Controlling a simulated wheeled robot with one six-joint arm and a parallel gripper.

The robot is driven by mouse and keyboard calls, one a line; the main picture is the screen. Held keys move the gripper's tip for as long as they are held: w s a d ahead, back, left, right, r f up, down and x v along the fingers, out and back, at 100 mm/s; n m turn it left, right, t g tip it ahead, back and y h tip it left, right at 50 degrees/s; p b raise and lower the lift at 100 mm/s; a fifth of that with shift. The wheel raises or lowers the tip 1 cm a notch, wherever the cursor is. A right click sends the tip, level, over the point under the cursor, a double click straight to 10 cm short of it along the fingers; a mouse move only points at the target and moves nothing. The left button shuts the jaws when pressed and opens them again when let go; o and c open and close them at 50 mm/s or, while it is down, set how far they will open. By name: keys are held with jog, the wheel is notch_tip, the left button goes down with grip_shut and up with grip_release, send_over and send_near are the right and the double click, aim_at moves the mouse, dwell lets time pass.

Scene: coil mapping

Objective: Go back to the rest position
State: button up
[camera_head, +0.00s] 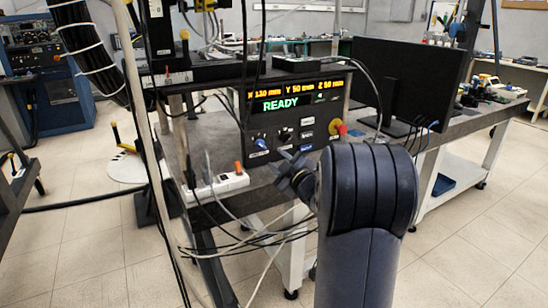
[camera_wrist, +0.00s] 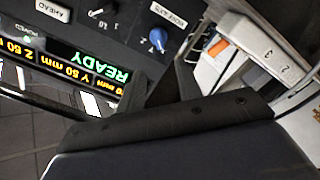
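My gripper (camera_head: 290,172) is in front of the lower edge of the control panel (camera_head: 290,152), at the end of my dark arm. In the wrist view, two dark fingers of my gripper (camera_wrist: 163,82) stand apart with nothing seen between them. The panel display (camera_head: 282,104) reads READY, with X, Y and Z values in mm above. The panel's blue knob (camera_head: 260,143) is up and left of my gripper; it also shows upside down in the wrist view (camera_wrist: 158,40). My wrist housing hides the lower part of the wrist view.
A white power strip (camera_head: 213,188) with an orange switch lies left of my gripper. Loose cables (camera_head: 255,238) hang below. A black monitor (camera_head: 410,80) stands behind my arm. Floor (camera_head: 480,240) at the right is clear.

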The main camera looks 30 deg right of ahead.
aim_at(261, 145)
jog(key=shift+s, duration=0.2)
jog(key=w, duration=1.1)
jog(key=shift+a, duration=0.15)
jog(key=shift+s, duration=0.1)
